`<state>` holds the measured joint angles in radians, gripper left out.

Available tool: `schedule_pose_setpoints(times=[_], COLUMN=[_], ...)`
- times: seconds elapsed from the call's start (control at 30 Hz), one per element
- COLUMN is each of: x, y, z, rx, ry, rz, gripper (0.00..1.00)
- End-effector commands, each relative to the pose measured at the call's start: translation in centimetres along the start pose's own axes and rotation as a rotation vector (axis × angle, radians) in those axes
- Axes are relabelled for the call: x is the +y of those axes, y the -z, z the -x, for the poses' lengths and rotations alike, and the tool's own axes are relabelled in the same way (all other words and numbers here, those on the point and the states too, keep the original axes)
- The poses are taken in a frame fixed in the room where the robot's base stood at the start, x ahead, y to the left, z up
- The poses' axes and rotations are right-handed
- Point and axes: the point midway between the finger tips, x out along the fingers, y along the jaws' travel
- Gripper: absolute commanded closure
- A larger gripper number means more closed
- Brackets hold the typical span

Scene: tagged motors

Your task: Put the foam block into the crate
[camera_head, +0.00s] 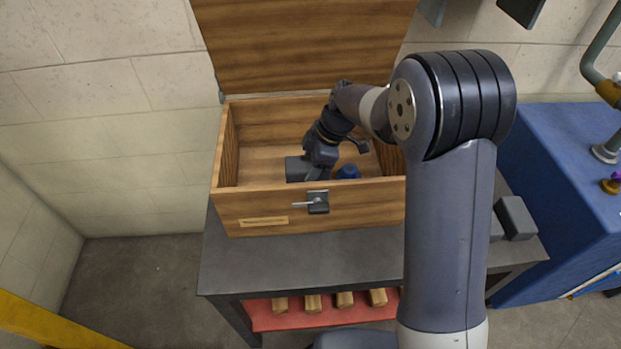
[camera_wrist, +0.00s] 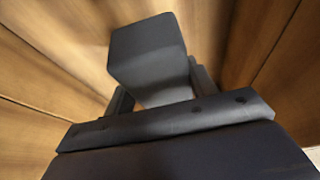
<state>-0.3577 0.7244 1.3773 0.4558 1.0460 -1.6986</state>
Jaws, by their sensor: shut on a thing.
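The wooden crate (camera_head: 258,207) stands on the dark table with its lid raised at the back and a latch on its front. My gripper (camera_head: 318,170) reaches down inside it. My gripper is shut on a dark grey block, which looks like the foam block (camera_head: 294,168), seen inside the crate walls near the front. In the wrist view the foam block (camera_wrist: 148,50) sits between the fingers of my gripper (camera_wrist: 160,92), with wooden walls around. I cannot tell whether the block touches the crate floor.
Another grey block (camera_head: 516,217) is on the table (camera_head: 300,262) at the right. A red shelf (camera_head: 325,318) below holds several wooden pieces. A blue cabinet (camera_head: 560,160) stands at the right.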

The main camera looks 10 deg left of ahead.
Motion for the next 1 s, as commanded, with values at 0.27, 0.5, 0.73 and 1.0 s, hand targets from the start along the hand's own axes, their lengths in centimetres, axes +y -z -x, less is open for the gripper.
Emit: schedule_pose_setpoints(times=[0.27, 0.5, 0.73, 1.0], x=[0.0, 0.0, 0.0, 0.0], y=[-1.0, -2.0, -2.0, -2.0], z=[-2.4, -4.8, -4.8, -4.9], rx=[-0.001, -0.001, 0.000, -0.001], ry=[0.001, -0.001, -0.001, -0.001], rz=[0.000, 0.000, 0.001, 0.001], gripper=[0.71, 0.71, 0.71, 0.32])
